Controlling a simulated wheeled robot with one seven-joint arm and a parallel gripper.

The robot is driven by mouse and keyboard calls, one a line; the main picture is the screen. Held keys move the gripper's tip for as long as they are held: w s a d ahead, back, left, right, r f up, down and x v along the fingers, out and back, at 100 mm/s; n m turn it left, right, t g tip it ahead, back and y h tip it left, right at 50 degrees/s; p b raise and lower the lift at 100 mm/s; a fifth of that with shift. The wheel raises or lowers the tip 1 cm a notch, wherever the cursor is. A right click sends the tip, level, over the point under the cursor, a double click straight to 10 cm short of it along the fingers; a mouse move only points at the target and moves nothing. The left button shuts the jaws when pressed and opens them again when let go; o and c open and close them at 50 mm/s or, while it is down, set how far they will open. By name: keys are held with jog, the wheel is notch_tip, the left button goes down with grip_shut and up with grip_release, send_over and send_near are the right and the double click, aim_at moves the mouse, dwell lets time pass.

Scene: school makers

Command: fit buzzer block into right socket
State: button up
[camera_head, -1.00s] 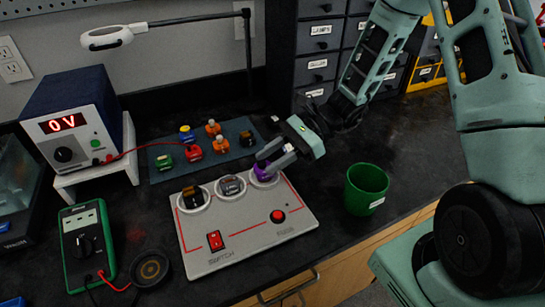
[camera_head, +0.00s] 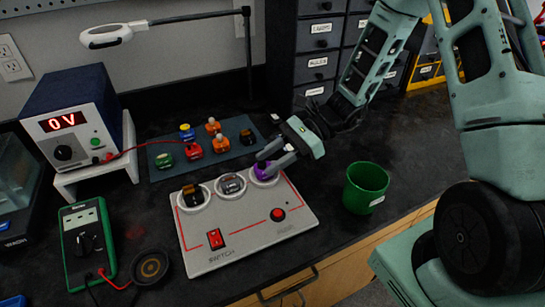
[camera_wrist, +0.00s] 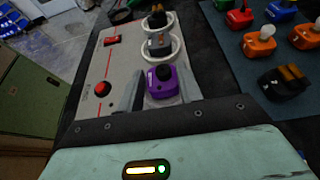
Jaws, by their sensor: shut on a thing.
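The purple buzzer block (camera_wrist: 162,85) with a black round top is between my gripper's fingers (camera_wrist: 160,92) in the wrist view. In the head view my gripper (camera_head: 268,168) is shut on the purple block (camera_head: 262,172) at the right socket (camera_head: 272,181) of the grey switch board (camera_head: 250,215). The block looks upright and at the socket; whether it is fully seated is hidden by the fingers. The middle socket holds a grey block (camera_head: 231,184) and the left socket holds a black and orange block (camera_head: 193,196).
A blue-grey mat (camera_head: 236,135) with several coloured blocks lies behind the board. A green cup (camera_head: 365,188) stands to its right. A power supply (camera_head: 75,125) and a green multimeter (camera_head: 86,243) are at the left. A lamp (camera_head: 108,36) hangs over the back.

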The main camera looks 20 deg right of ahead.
jog(key=shift+f, duration=0.3)
jog(key=o, duration=0.7)
jog(key=shift+d+r, duration=0.1)
jog(key=shift+p+v, duration=0.85)
jog(key=shift+v, duration=0.4)
jog(key=p+v, duration=0.4)
jog(key=v, duration=0.4)
jog(key=shift+d+p, duration=0.15)
jog(key=shift+p, duration=0.15)
